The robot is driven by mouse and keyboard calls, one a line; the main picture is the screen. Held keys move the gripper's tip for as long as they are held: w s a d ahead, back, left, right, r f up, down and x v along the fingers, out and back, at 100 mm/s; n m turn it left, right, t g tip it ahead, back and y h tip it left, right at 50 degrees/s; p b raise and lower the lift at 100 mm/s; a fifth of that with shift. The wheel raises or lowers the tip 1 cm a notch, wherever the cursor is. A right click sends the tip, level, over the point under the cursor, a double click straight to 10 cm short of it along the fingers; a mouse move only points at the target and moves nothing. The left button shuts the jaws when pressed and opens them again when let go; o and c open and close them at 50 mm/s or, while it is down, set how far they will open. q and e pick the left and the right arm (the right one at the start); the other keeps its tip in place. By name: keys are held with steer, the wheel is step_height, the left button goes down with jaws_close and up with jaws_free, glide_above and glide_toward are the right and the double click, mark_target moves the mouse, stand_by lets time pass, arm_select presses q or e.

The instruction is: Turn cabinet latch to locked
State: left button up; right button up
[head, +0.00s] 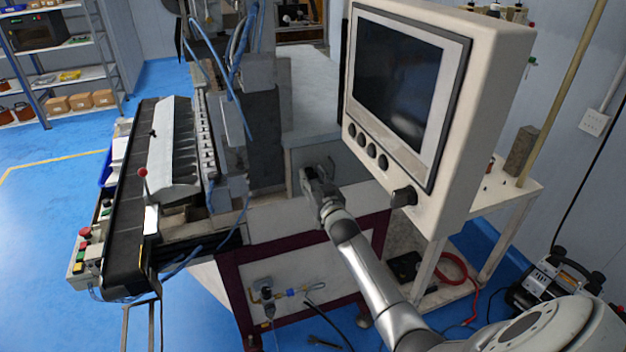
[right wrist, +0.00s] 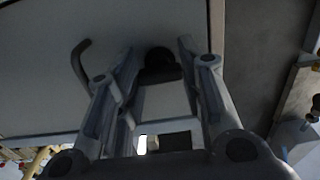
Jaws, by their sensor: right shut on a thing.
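The cabinet door is a pale grey panel (right wrist: 40,95) that fills the upper left of the right wrist view. A small dark latch knob (right wrist: 160,60) is on it. My right gripper (head: 314,177) is at the cabinet front (head: 297,156) in the head view. In the wrist view its two fingers (right wrist: 158,50) stand either side of the knob and are shut on it. A dark curved handle (right wrist: 82,60) is just left of the fingers. The latch's turn angle cannot be told. In the head view the gripper hides the latch. My left gripper is not in view.
A large control panel with a screen (head: 402,75) hangs close above and right of my right arm. A conveyor (head: 128,225) stands at the left. A white side table (head: 510,187) is at the right. Blue floor is free at far left.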

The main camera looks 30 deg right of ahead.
steer(key=shift+n, duration=0.3)
steer(key=shift+c, duration=0.3)
steer(key=shift+n+b, duration=2.25)
steer(key=shift+n, duration=6.45)
steer(key=o, duration=1)
steer(key=shift+o, duration=0.2)
